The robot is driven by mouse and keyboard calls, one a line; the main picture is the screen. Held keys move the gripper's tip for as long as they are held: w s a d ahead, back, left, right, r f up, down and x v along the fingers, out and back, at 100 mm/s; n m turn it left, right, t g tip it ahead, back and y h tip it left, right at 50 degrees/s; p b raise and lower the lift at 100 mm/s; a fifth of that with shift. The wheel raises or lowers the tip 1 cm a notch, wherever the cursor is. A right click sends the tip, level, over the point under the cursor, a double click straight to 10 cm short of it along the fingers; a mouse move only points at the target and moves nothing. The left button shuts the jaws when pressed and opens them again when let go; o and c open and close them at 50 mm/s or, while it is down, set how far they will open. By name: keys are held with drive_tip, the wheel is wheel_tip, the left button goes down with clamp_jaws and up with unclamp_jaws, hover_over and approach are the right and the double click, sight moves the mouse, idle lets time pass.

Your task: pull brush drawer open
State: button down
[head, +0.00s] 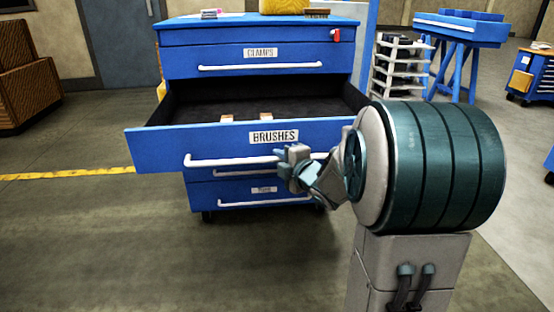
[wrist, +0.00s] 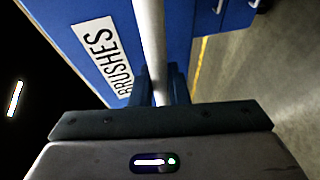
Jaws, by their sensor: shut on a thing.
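The brush drawer (head: 215,147) is part of a blue tool chest and carries a white BRUSHES label (head: 274,137). It stands well out from the chest, with its dark inside showing. Two small light-coloured items lie in it near the front. Its long white bar handle (head: 225,161) runs along the front. My gripper (head: 288,162) is shut on this handle, right of its middle. In the wrist view, the handle (wrist: 150,45) runs between the fingers (wrist: 161,90), with the label (wrist: 106,55) to the left. The gripper hides part of the handle.
A closed CLAMPS drawer (head: 235,62) sits above, and more closed drawers with a white handle (head: 250,202) sit below. A white rack (head: 399,65) and a blue sawhorse table (head: 460,35) stand behind at right.

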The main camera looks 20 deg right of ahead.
drive_tip(key=shift+s+d, duration=0.1)
drive_tip(key=shift+d, duration=0.1)
drive_tip(key=c, duration=1.4)
unclamp_jaws()
drive_tip(key=shift+a, duration=0.1)
drive_tip(key=p+v, duration=0.2)
drive_tip(key=v, duration=1.1)
drive_tip(key=shift+s+p, duration=0.35)
drive_tip(key=shift+p, duration=0.05)
drive_tip(key=shift+r, duration=0.25)
